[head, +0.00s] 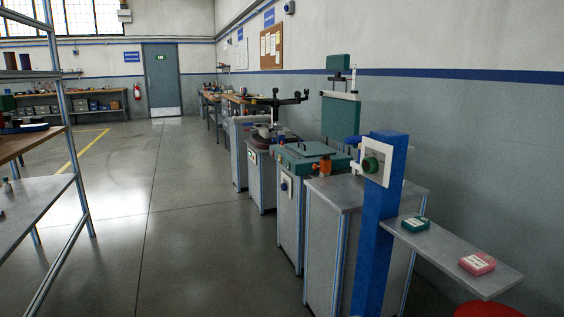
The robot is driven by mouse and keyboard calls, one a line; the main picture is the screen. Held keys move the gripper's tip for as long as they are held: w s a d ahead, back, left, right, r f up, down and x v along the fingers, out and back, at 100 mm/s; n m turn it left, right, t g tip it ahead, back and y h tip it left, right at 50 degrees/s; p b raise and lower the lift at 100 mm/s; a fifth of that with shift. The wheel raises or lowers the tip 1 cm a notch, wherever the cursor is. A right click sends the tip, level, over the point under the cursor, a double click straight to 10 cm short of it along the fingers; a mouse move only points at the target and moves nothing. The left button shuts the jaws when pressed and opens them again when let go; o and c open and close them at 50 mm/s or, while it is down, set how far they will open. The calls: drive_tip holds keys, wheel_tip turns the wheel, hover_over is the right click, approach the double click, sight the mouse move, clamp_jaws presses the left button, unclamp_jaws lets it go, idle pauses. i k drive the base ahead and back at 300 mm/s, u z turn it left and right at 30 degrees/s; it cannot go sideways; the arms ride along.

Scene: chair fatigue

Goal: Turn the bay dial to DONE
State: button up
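Small marks on the plate are too small to read, so I cannot tell which position the dial points to. My gripper is not in view.
A grey shelf (455,258) juts right from the post, holding a green box (415,223) and a pink box (477,263). A red round thing (487,310) is at the bottom right. Machine cabinets line the right wall. A rack (62,130) stands left; the middle floor (185,210) is clear.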

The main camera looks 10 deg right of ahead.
sight(369, 166)
drive_tip(key=u, duration=0.8)
drive_tip(key=i, duration=1.15)
drive_tip(key=u, duration=0.3)
